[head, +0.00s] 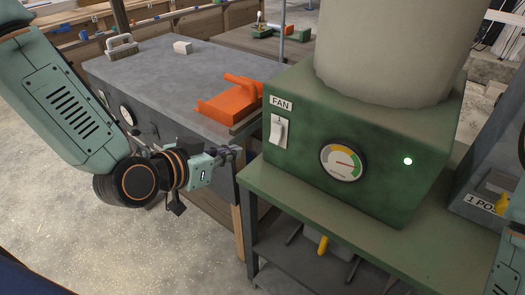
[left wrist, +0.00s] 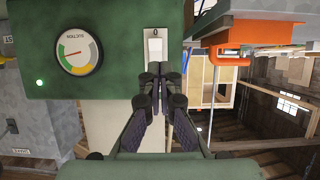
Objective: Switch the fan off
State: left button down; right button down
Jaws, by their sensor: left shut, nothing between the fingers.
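The green fan box (head: 310,170) stands on a green bench and carries a FAN label (head: 281,103). Its white rocker switch (head: 279,131) is below the label; it also shows in the left wrist view (left wrist: 155,45), just beyond my fingertips. A round gauge (head: 343,162) and a glowing light (head: 408,161) are on the same face. My left gripper (head: 238,153) is shut and empty, left of and slightly below the switch in the head view. In the left wrist view its fingers (left wrist: 158,88) meet close to the switch; I cannot tell whether they touch it. My right gripper is out of view.
A grey-topped cabinet (head: 190,72) with an orange tool (head: 231,98) stands left of the fan box. A pale cylinder (head: 395,45) rises from the box. The green bench top (head: 335,212) is clear in front of it. A grey machine (head: 490,160) stands at right.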

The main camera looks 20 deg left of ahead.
pick_arm(q)
jog(key=b, duration=0.7)
send_near(275, 134)
jog(key=w+f, duration=0.4)
jog(key=f, duration=0.1)
jog(key=shift+w+d, duration=0.55)
jog(key=shift+d, duration=0.15)
